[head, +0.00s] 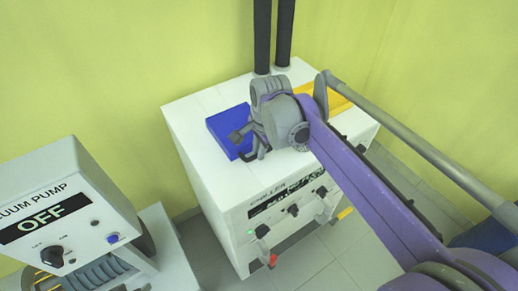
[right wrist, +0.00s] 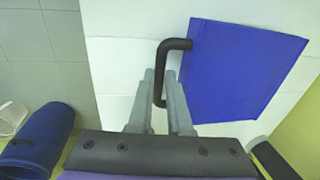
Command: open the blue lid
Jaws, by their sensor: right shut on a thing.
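The blue lid (head: 220,127) lies on the left part of the white chiller's top and looks flat, partly hidden by my right gripper. It fills the upper right of the right wrist view (right wrist: 240,70). Its dark bent handle (right wrist: 174,43) sticks out at the lid's left edge. My right gripper (head: 247,143) is over the lid's front edge. In the right wrist view its two fingers (right wrist: 161,82) stand on either side of the handle's bar, shut on it. My left gripper is not in view.
The chiller (head: 190,115) has knobs and a display on its front. A yellow-orange panel (head: 335,95) lies on its top right. Two black pipes (head: 262,35) rise behind. A vacuum pump box reading OFF (head: 60,210) stands at left. A blue drum (right wrist: 38,135) is on the floor.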

